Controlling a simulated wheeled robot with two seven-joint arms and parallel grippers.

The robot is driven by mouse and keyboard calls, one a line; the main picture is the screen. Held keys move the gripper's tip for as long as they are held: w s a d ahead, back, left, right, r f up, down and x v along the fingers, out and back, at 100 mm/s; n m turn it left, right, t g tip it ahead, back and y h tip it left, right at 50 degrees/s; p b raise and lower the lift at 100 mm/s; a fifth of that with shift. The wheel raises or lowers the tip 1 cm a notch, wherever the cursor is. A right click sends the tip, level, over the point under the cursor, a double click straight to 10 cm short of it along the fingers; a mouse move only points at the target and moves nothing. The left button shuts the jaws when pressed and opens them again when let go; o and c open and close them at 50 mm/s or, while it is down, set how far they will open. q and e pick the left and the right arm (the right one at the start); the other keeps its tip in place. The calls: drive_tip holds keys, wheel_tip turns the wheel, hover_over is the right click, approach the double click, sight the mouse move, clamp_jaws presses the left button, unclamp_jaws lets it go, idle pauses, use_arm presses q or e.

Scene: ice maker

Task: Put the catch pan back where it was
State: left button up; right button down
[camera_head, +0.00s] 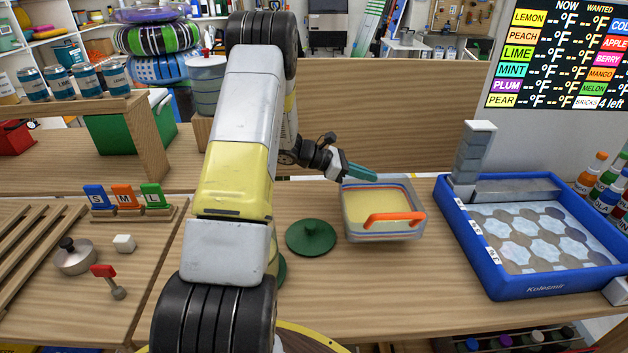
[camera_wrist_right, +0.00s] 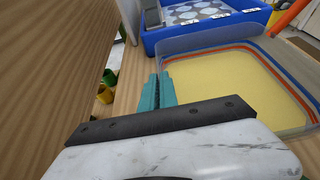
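The catch pan, which I take to be the clear-walled pan (camera_head: 383,236) with yellow contents and an orange handle (camera_head: 394,219), sits on the wooden counter in the head view. It fills the right of the right wrist view (camera_wrist_right: 235,85). My right gripper (camera_head: 362,172) reaches over from the left, its teal fingers at the pan's back left corner. In the wrist view the fingers (camera_wrist_right: 157,92) are close together beside the pan's rim. I see nothing clearly held between them, and contact with the rim is unclear. My left gripper is not in view.
A blue tray (camera_head: 452,225) with hexagonal ice-like pieces stands right of the pan, with a grey block stack (camera_head: 473,152) at its back corner. A green lid (camera_head: 311,237) lies left of the pan. A wooden panel (camera_head: 400,110) rises behind. The counter in front is clear.

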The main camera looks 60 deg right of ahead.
sight(373, 191)
drive_tip(key=shift+f, duration=2.5)
drive_tip(key=c, duration=2.1)
unclamp_jaws()
drive_tip(key=shift+f, duration=0.2)
drive_tip(key=o, duration=0.5)
drive_tip(key=shift+c, duration=0.2)
drive_tip(key=shift+r, duration=0.1)
